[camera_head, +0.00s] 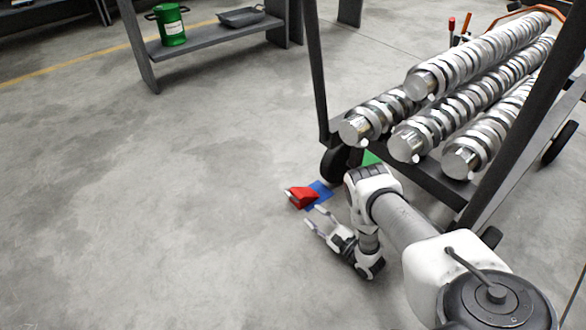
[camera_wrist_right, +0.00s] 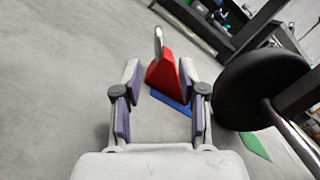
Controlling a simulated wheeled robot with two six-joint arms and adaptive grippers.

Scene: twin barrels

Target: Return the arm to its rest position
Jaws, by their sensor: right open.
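My right arm reaches in from the lower right in the head view. Its right gripper (camera_head: 313,217) is open and empty, low near the floor. In the right wrist view, the two fingers of the right gripper (camera_wrist_right: 160,105) stand apart with nothing between them. A red wedge-like object (camera_head: 301,196) lies just beyond the fingertips, on or beside a flat blue piece (camera_head: 320,194) on the floor. In the right wrist view the red object (camera_wrist_right: 163,73) shows a grey upright part, and the blue piece (camera_wrist_right: 172,102) lies under it. My left gripper is not in view.
A wheeled cart (camera_head: 440,185) with several metal camshaft-like shafts (camera_head: 462,78) stands right beside my right arm. Its dark wheel (camera_wrist_right: 258,88) is close to the gripper. A green patch (camera_head: 371,158) lies near the wheel. A shelf (camera_head: 210,40) holds a green can (camera_head: 171,25). Floor at left is clear.

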